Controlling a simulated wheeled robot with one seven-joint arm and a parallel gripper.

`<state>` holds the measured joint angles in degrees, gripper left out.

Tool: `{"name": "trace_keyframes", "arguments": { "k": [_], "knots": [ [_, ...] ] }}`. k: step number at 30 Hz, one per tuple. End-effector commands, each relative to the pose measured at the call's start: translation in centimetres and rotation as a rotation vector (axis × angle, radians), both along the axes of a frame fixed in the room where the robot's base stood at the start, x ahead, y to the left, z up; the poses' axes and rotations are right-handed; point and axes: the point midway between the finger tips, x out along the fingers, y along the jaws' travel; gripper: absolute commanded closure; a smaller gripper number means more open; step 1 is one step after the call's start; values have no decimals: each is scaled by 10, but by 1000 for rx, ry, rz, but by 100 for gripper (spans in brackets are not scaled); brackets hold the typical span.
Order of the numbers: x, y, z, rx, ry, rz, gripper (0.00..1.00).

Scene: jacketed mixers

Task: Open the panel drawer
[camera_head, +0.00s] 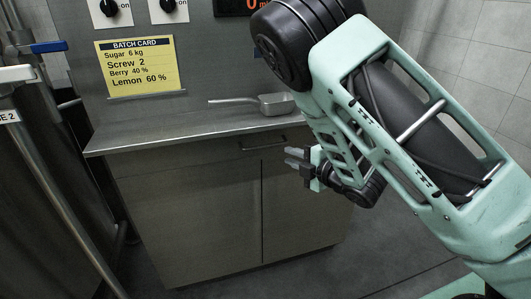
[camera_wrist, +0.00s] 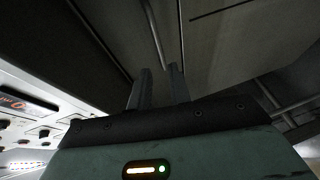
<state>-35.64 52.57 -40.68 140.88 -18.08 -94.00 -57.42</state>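The cabinet under the steel worktop has a drawer front (camera_head: 200,158) along its top. A dark bar handle (camera_head: 262,143) sits near its right end. The drawer looks shut, flush with the doors below. My gripper (camera_head: 287,156) is in front of the cabinet, just below and right of the handle in the picture. Its fingers are apart with nothing between them, and they appear clear of the handle. The wrist view also shows the two separated fingers (camera_wrist: 158,74) against dark grey surfaces. I cannot tell which bar there is the drawer handle.
A metal scoop (camera_head: 277,103) lies on the worktop (camera_head: 190,127). A yellow batch card (camera_head: 138,67) and knobs are on the panel behind. A steel vessel with pipes and a blue-handled valve (camera_head: 49,47) stands at left. The floor before the cabinet looks clear.

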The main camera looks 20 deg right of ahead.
Motion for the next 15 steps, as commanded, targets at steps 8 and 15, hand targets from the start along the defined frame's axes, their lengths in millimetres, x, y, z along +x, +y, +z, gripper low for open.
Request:
{"name": "trace_keyframes", "arguments": {
  "k": [8, 15],
  "knots": [
    [54, 24, -9, 1, -3, 3, 80],
    [91, 38, -17, -1, -1, 0, 80]
  ]
}}
